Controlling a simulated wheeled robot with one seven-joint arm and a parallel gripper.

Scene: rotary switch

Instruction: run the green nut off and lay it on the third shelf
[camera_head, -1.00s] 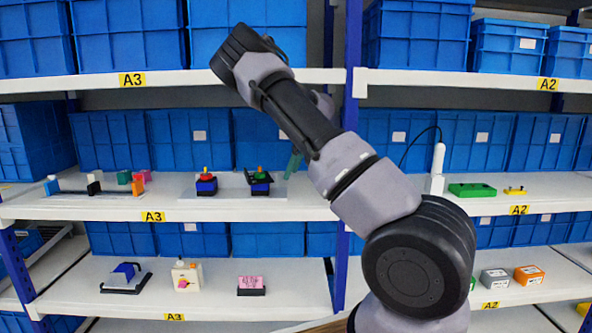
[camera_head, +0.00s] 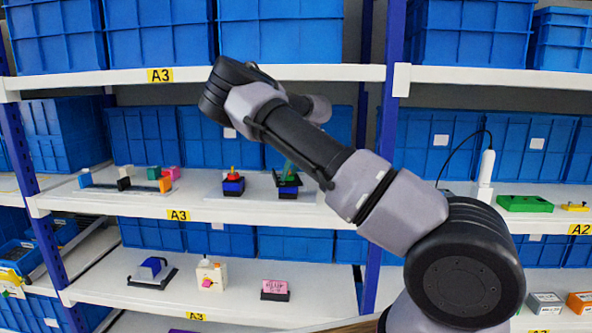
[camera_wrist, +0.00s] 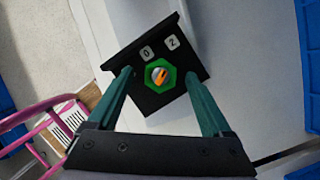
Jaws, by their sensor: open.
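The green nut (camera_wrist: 151,85) is a hexagon around an orange and grey shaft on a black switch plate (camera_wrist: 181,96) marked 0 and 2. My gripper (camera_wrist: 159,75) is open, one teal finger on each side of the nut, with no grip on it. Whether the fingertips touch the plate I cannot tell. In the head view this switch (camera_head: 289,193) stands on the middle A3 shelf, with a teal finger (camera_head: 290,167) just above it, partly covering the nut.
A red-topped blue switch (camera_head: 233,186) stands close to the left. The middle shelf board (camera_head: 130,205) holds small coloured blocks further left. The lower shelf board (camera_head: 222,308) holds several small items with bare gaps between them. The upper shelf board (camera_head: 270,73) carries blue bins.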

